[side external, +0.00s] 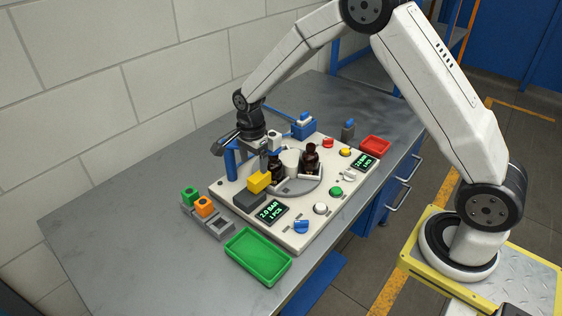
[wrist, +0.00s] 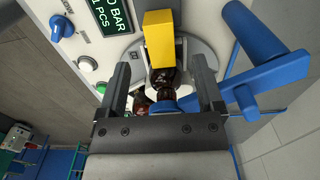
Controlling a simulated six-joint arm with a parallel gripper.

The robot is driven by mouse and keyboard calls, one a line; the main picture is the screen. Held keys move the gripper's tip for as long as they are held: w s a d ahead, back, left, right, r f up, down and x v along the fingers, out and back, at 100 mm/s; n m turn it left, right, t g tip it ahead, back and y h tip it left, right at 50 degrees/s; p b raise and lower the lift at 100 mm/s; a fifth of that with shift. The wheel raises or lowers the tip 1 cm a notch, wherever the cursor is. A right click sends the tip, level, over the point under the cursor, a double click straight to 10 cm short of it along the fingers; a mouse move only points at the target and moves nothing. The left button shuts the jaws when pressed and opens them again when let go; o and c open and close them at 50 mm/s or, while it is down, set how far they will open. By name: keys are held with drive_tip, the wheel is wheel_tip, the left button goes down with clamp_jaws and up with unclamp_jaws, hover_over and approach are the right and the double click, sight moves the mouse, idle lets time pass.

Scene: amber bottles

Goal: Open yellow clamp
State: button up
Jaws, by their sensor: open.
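The yellow clamp (side external: 259,182) is a yellow block on a dark grey base (side external: 249,200), at the front left of the white panel. In the wrist view the yellow block (wrist: 158,42) lies just beyond the fingertips, roughly centred between them. My gripper (side external: 266,149) is open above the panel, behind the clamp and close to an amber bottle (side external: 276,172). In the wrist view my gripper (wrist: 160,68) has a finger on each side of a dark amber bottle (wrist: 163,77), with gaps visible. Whether the clamp is open or closed cannot be told.
A second amber bottle (side external: 311,160) stands in a holder on the turntable (side external: 298,187). A blue post and lever (side external: 230,158) stand close to my gripper. A green tray (side external: 258,257), a red tray (side external: 375,147) and a fixture with coloured blocks (side external: 204,207) surround the panel.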

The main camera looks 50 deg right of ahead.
sight(255, 178)
drive_tip(key=shift+f, duration=3.9)
clamp_jaws()
